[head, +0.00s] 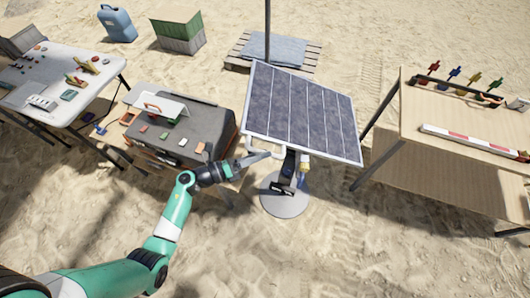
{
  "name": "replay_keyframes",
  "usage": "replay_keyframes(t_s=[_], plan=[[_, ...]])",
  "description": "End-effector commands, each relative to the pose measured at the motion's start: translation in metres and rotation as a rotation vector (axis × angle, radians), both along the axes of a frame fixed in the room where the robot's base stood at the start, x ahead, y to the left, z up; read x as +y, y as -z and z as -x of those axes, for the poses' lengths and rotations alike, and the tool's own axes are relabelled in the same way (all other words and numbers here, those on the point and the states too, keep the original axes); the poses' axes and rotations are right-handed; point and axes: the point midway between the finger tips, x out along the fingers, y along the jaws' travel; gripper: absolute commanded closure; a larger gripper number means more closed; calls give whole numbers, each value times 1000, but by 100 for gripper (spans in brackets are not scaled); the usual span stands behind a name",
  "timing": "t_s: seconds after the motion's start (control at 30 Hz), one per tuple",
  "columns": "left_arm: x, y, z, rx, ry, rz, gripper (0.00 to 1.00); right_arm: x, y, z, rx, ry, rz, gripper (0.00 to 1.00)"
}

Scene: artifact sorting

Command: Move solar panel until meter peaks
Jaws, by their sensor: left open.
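The solar panel (303,112) is a dark, tilted, gridded panel with a pale frame, in the middle of the head view. It stands on a post with a round grey base (285,203) on the sand. My left gripper (272,149) is open at the panel's lower left edge, close to the frame and the post. I cannot tell whether it touches them. A small yellowish part (304,164) sits beside the post under the panel. I cannot make out a meter with a readable display. My right gripper is not in view.
A dark case (205,128) on a low stand is left of the panel. A white table (62,62) with small items stands far left. A wooden table (440,128) with a red-and-white bar (470,139) is at right. Sand in front is clear.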

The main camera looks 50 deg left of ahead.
Motion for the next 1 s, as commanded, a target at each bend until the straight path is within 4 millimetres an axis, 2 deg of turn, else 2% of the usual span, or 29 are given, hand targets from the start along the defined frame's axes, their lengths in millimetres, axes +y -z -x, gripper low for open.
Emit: replay_keyframes(t_s=[0.13, 0.4, 0.47, 0.7, 1.0], plan=[[-5, 0, -14, -1, 1, 0, 50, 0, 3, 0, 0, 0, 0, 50], [-6, 0, -16, 0, -1, 1, 50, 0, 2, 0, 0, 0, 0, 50], [-6, 0, -16, 0, -1, 1, 59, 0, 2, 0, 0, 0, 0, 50], [-6, 0, -16, 0, -1, 1, 100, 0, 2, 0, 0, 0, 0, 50], [-5, 0, -16, 0, -1, 1, 100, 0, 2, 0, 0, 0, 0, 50]])
